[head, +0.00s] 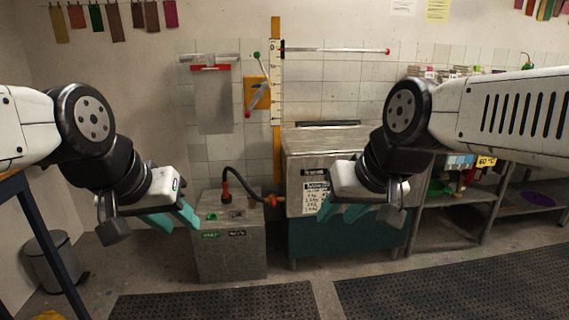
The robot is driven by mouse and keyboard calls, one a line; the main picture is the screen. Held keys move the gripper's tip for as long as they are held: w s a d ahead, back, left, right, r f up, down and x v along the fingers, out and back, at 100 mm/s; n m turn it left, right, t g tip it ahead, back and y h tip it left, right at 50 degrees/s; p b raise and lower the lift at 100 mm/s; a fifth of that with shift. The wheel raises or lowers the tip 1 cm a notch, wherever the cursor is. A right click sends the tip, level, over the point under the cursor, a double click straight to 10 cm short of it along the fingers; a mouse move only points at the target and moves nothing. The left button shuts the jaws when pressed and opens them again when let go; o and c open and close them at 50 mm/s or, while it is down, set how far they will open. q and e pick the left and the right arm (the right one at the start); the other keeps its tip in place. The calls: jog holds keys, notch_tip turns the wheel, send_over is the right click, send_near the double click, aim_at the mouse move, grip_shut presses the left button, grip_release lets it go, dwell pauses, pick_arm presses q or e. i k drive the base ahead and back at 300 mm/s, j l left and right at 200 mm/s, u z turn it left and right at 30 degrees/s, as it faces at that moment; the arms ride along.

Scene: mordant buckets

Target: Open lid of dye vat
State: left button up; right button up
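The dye vat (344,238) is a large box with a steel upper part and a teal lower part, standing against the tiled wall. Its metal lid (325,140) looks closed on top. A white label is on its front. My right gripper and wrist hide part of the vat's front and right side.
A grey box (230,255) with a black hose (240,178) stands left of the vat. Shelving (455,212) stands to the right. A bin (55,262) and a blue table leg (45,240) are at left. Dark mats (450,285) lie on the floor.

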aim_at(346, 136)
jog(key=i+z, duration=0.5)
jog(key=i, duration=0.25)
jog(key=i+j+z, duration=0.2)
jog(key=i+z, duration=0.25)
jog(key=i, duration=0.35)
jog(key=i+l, duration=0.25)
jog(key=i, duration=0.2)
jog(key=i+l, duration=0.2)
jog(key=i, duration=0.25)
jog(key=i+l+u, duration=0.3)
jog(key=i+l, duration=0.15)
jog(key=l, duration=0.2)
jog(key=i+l+u, duration=0.1)
jog(key=l, duration=0.25)
jog(key=i, duration=0.1)
